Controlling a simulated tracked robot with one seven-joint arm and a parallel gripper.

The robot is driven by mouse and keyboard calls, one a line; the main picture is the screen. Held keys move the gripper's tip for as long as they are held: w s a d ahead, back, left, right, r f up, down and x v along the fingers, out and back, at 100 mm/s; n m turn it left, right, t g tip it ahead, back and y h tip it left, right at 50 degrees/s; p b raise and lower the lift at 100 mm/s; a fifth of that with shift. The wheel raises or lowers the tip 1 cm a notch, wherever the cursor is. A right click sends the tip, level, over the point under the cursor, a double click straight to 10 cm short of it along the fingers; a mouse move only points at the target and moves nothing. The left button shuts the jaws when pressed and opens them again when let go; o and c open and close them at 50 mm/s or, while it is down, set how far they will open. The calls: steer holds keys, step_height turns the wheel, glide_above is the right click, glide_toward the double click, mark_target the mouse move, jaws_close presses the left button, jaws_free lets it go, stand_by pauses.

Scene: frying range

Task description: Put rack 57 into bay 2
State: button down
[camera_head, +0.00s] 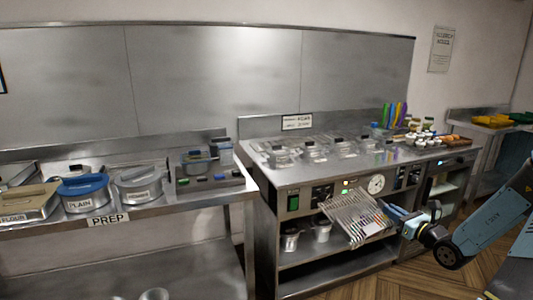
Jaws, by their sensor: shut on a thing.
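My gripper (393,213) is at the right of the middle in the head camera view. It is shut on a flat wire rack (350,214) with small coloured marks and a pale patch near its right end. The rack is tilted in front of the frying range (262,182), below the counter top and over the open shelf. I cannot read a number on it. Several bays (315,152) with clear and metal parts line the range's top. Their labels are too small to read, so I cannot tell which is bay 2.
The range front has a dial (376,184) and a green switch (293,202). White tubs (290,241) stand on its lower shelf. A prep table (215,199) with lidded pots is at the left. Bottles and small jars (420,132) crowd the right end.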

steer(key=w+a+f+y, duration=0.1)
steer(key=w+a+f, duration=0.4)
steer(key=a+f, duration=0.35)
steer(key=w+a+f, duration=0.4)
steer(key=a+f, duration=0.4)
steer(key=a, duration=0.1)
steer(key=s+f+m+t+h, duration=0.1)
steer(key=s+f+m+h, duration=0.3)
steer(key=h, duration=0.4)
steer(key=shift+s+f+m+t, duration=0.3)
steer(key=shift+s+m, duration=0.1)
steer(key=shift+s, duration=0.4)
steer(key=shift+a, duration=0.1)
steer(key=shift+r, duration=0.1)
